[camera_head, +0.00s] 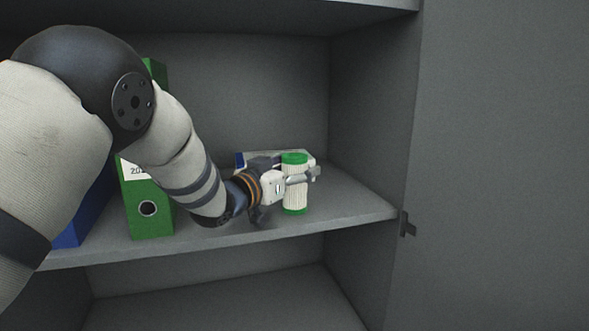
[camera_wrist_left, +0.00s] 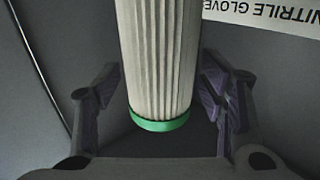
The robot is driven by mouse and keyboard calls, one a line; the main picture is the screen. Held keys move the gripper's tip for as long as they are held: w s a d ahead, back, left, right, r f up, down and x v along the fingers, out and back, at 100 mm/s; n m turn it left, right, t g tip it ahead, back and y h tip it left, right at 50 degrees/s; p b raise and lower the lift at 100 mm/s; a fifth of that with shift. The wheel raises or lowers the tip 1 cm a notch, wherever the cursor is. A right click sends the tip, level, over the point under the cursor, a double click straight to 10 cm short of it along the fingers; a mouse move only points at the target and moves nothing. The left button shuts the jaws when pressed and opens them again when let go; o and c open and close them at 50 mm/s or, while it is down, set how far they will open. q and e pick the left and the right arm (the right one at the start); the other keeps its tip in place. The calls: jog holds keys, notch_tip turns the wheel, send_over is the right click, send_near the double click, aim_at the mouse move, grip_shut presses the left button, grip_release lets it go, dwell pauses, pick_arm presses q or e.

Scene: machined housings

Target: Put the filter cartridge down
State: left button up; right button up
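The filter cartridge (camera_head: 296,196) is a white pleated cylinder with green end caps. It stands upright, its lower cap seemingly on the cabinet shelf, though the contact is hard to make out. In the left wrist view the cartridge (camera_wrist_left: 158,60) runs down between the two fingers of my left gripper (camera_wrist_left: 162,98). A narrow gap shows between the cartridge and the left finger, and the right finger is close to its side. The gripper looks open around it. In the head view one finger of the left gripper (camera_head: 300,178) crosses in front of the cartridge. My right gripper is not in view.
A box (camera_head: 242,158) lies behind the cartridge; its "NITRILE GLOVE" label (camera_wrist_left: 275,14) shows in the wrist view. A green binder (camera_head: 148,212) and a blue one (camera_head: 88,212) stand left on the shelf (camera_head: 345,205). The cabinet side wall (camera_head: 368,120) is on the right.

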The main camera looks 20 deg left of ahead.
pick_arm(q)
jog(key=shift+s+r, duration=0.2)
jog(key=p+v, duration=0.2)
jog(key=v, duration=0.9)
jog(key=shift+s, duration=0.25)
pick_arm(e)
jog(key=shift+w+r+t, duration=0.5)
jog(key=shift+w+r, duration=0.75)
pick_arm(q)
jog(key=shift+a+f, duration=0.1)
jog(key=shift+a, duration=0.1)
